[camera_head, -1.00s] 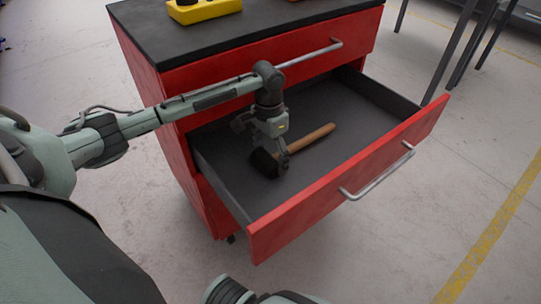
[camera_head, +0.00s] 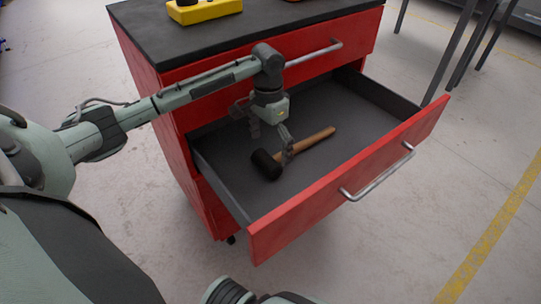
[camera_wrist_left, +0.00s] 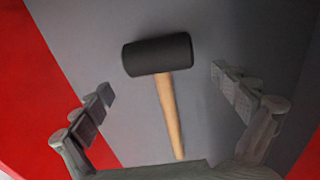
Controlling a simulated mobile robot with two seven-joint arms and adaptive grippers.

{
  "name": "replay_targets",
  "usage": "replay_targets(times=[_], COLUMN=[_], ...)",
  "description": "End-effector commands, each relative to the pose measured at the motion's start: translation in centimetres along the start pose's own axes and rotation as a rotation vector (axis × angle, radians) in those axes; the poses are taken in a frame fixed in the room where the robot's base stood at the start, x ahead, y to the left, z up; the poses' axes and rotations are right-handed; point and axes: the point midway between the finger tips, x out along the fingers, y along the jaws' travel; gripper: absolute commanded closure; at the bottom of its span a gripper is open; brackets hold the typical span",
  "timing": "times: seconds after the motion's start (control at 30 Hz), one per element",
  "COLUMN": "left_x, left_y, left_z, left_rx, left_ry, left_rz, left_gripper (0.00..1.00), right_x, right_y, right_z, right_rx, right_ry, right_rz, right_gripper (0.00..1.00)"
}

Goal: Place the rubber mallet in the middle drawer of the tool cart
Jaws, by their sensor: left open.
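The rubber mallet, with a black head (camera_head: 267,165) and a wooden handle (camera_head: 316,138), lies on the floor of the open middle drawer (camera_head: 225,172) of the red tool cart (camera_head: 160,110). In the left wrist view the mallet head (camera_wrist_left: 158,54) is ahead of the fingers and the handle runs back between them. My left gripper (camera_head: 271,140) is open and empty above the mallet, with its fingers spread apart in the left wrist view (camera_wrist_left: 167,100). My right gripper is not in view.
The drawer's red front (camera_head: 350,180) with a metal handle (camera_head: 378,175) faces right. Another red drawer front (camera_head: 320,50) is above it. A yellow object (camera_head: 205,10) stands on the cart's black top (camera_head: 140,22). Dark table legs (camera_head: 460,50) stand at the upper right.

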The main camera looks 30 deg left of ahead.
Motion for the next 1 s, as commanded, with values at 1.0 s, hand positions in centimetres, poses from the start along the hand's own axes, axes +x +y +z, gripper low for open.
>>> replay_targets(times=[1.0], left_x=[-8.2], left_y=[0.0], left_z=[0.0], left_rx=[0.001], left_ry=[0.000], left_rz=[0.000], left_gripper=[0.02], right_x=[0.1], right_y=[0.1], right_z=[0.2], right_rx=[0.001], right_ry=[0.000], right_rz=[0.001], right_gripper=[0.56])
